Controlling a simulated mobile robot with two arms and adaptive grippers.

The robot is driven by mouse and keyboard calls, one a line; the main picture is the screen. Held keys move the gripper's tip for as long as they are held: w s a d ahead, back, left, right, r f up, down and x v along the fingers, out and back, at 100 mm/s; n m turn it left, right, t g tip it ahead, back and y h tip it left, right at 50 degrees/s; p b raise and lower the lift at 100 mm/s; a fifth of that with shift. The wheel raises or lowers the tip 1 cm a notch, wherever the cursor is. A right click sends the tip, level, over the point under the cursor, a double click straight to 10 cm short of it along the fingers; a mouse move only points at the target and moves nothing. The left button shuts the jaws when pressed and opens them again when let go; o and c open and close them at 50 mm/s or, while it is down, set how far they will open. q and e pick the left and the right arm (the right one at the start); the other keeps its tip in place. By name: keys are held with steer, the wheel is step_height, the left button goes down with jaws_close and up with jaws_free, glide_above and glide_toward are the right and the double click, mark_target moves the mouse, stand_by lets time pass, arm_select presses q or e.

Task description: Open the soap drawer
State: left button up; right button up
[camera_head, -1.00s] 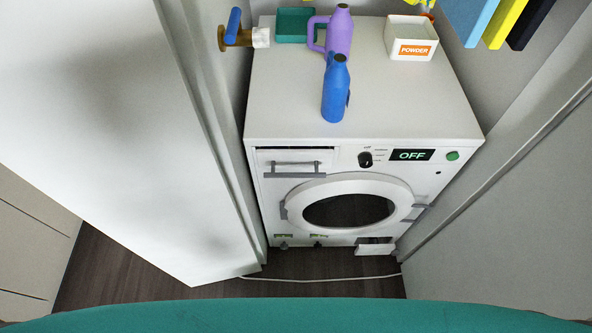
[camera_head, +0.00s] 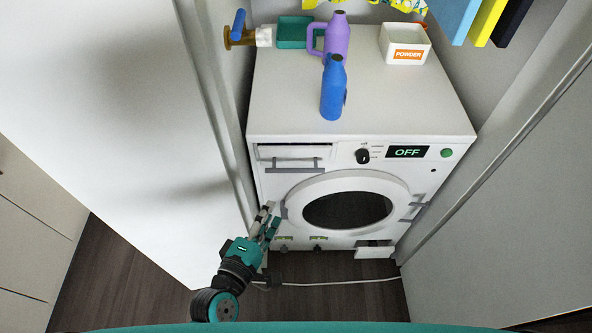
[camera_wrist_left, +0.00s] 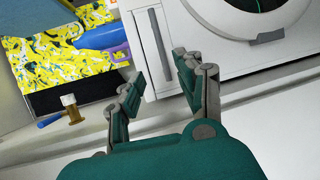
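The soap drawer (camera_head: 288,152) is at the upper left of the white washer's front (camera_head: 420,175) and looks shut. Its grey bar handle (camera_head: 290,170) runs along its lower part. In the left wrist view the drawer front (camera_wrist_left: 145,55) and its handle (camera_wrist_left: 160,42) appear turned on end, just beyond the fingers. My left gripper (camera_head: 269,217) is low at the washer's left front, below the drawer handle and left of the round door. In the left wrist view it (camera_wrist_left: 157,76) is open, with nothing between its fingers. My right gripper is not in view.
The round washer door (camera_head: 347,209) is shut, with a grey handle (camera_head: 284,209) near my left gripper. A blue bottle (camera_head: 333,90), purple jug (camera_head: 337,40), teal tray (camera_head: 291,33) and powder box (camera_head: 405,45) stand on top. A white panel (camera_head: 120,130) bounds the left side.

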mark_target(296, 169)
arm_select(q)
steer(key=x, duration=1.6)
steer(key=shift+f, duration=0.1)
jaws_close()
